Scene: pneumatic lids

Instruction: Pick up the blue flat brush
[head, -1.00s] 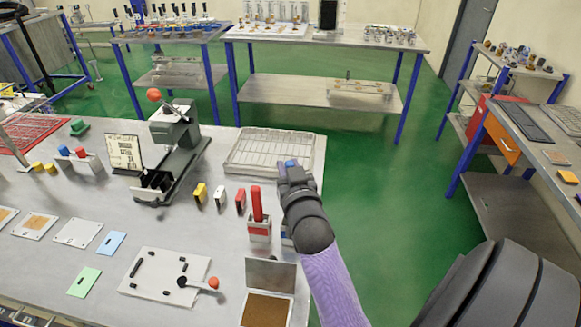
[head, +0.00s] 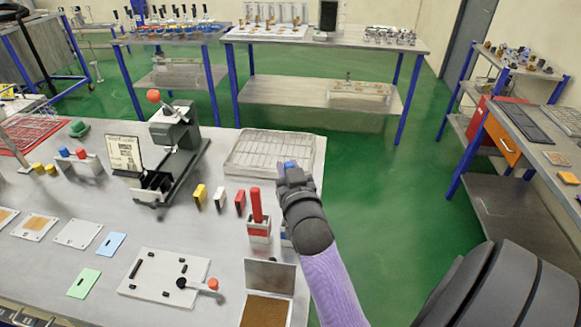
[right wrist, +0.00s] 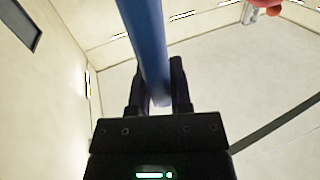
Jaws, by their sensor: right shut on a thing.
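My right gripper (head: 294,178) is over the right part of the table, beyond the red-handled brush. A small blue end of the blue flat brush (head: 290,164) shows at its jaws. In the right wrist view the two dark fingers of my right gripper (right wrist: 159,95) are shut on the long blue handle (right wrist: 146,45), which runs up out of the picture. The brush's other end is hidden. My left gripper is not in view.
A red brush (head: 257,206) stands in a white and red holder (head: 259,230). Another holder is mostly hidden behind my right arm. Yellow, white and red blocks (head: 239,201) stand nearby. A wire tray (head: 268,152) lies at the back; a pad printer (head: 175,140) stands to the left.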

